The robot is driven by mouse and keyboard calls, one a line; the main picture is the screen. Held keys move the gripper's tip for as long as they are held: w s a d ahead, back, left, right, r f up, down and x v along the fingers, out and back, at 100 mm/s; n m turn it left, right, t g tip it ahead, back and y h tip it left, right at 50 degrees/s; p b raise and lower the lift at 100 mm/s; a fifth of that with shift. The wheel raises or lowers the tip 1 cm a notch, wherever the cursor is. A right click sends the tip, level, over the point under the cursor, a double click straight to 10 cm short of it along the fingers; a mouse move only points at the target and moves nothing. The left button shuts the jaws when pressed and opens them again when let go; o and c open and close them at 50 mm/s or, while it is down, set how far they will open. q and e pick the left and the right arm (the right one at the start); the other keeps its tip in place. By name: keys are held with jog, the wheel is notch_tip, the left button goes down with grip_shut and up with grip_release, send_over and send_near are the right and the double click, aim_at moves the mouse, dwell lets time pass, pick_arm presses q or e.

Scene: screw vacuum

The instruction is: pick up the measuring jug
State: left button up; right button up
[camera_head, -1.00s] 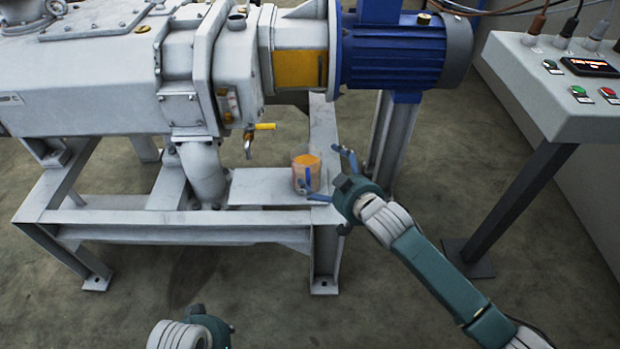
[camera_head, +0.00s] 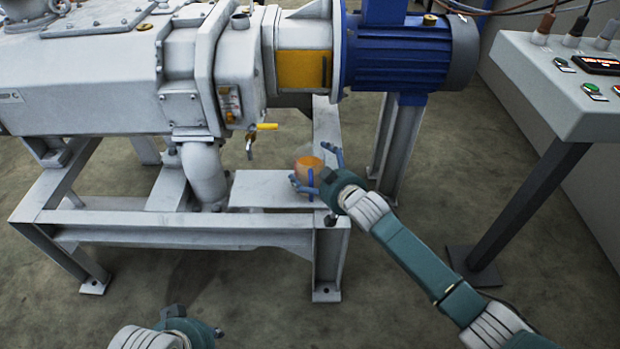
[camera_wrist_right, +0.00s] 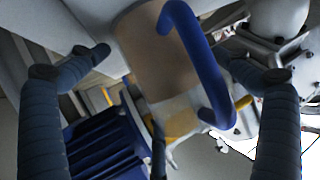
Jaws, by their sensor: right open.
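The measuring jug (camera_head: 306,167) is a clear cup with orange contents and a blue handle, on the pale ledge of the machine frame. My right gripper (camera_head: 316,170) is open around the jug's near right side, one finger to each side. In the right wrist view the jug (camera_wrist_right: 158,62) and its blue handle fill the space between the open fingers (camera_wrist_right: 168,60). Gaps show between the fingers and the jug, so it is not clamped. My left gripper (camera_head: 192,328) is at the bottom edge, far from the jug; its fingers are not clear.
The ledge (camera_head: 262,187) belongs to a pale steel frame under a large grey vacuum pump (camera_head: 90,85) with a blue motor (camera_head: 405,52). A yellow-handled valve (camera_head: 265,127) hangs just above and left of the jug. A control panel (camera_head: 570,90) stands at the right. Floor in front is clear.

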jog(key=shift+c, duration=0.5)
jog(key=c, duration=1.3)
jog(key=shift+r, duration=0.15)
jog(key=shift+c, duration=0.6)
jog(key=shift+r, duration=0.1)
jog(key=shift+r+p, duration=0.5)
jog(key=shift+r, duration=0.85)
pick_arm(q)
notch_tip(320, 180, down, 15)
jog(key=g+p, duration=0.1)
jog(key=p, duration=0.3)
jog(key=shift+d+f, duration=0.15)
pick_arm(e)
notch_tip(320, 180, up, 17)
send_over(321, 165)
jog(key=w+a, duration=0.1)
jog(key=w, duration=0.2)
jog(key=shift+s, duration=0.15)
